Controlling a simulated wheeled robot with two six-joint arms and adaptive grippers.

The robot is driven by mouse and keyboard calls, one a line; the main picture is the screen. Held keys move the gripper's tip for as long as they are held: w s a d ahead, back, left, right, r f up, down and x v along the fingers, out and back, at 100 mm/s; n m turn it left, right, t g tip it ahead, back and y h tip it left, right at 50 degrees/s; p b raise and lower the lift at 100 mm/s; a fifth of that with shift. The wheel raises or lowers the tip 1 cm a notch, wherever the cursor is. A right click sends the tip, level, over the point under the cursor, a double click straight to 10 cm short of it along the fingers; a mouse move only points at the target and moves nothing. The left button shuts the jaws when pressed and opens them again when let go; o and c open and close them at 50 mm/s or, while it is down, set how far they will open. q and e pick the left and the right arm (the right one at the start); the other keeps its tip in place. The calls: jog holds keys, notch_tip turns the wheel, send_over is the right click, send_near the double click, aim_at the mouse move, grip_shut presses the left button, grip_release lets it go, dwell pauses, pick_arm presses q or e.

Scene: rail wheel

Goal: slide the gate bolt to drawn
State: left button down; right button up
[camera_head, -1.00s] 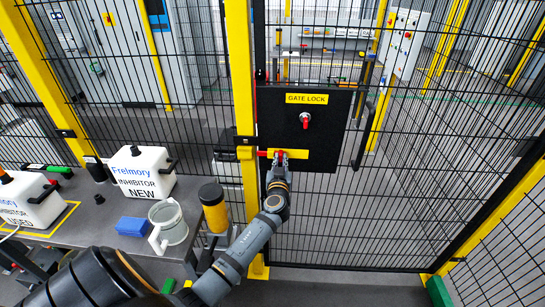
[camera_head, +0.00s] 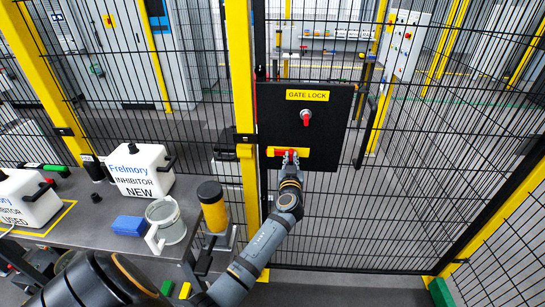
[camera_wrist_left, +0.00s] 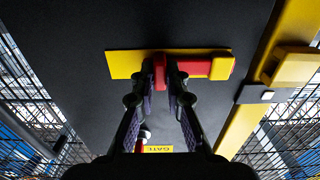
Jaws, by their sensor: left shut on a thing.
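The gate bolt is a red bar (camera_wrist_left: 200,69) with a yellow end, on a yellow backing plate (camera_wrist_left: 125,64) fixed to the black lock panel (camera_head: 275,115). My left gripper (camera_head: 290,155) is at the bolt below the GATE LOCK label. In the left wrist view its two fingers (camera_wrist_left: 168,80) are shut on the bolt's red handle (camera_wrist_left: 159,70). The bolt's yellow end points toward the yellow gate post (camera_head: 242,100), with a gap showing between it and the yellow keeper (camera_wrist_left: 293,67) on the post. My right gripper is not in view.
A red-handled lock knob (camera_head: 306,119) sits above the bolt. A black gate handle (camera_head: 366,130) stands right of the panel. At left, a grey bench (camera_head: 95,225) holds white inhibitor boxes (camera_head: 138,170), a blue block (camera_head: 129,225) and a grey mug (camera_head: 167,220).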

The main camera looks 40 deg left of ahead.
pick_arm(q)
jog(key=shift+w+d+f, duration=0.1)
jog(key=shift+d, duration=0.1)
dwell(0.4)
jog(key=shift+w+d+b, duration=0.25)
jog(key=shift+d+b, duration=0.2)
jog(key=shift+b, duration=0.25)
jog(key=c, duration=1.2)
grip_release()
jog(key=shift+o, duration=0.2)
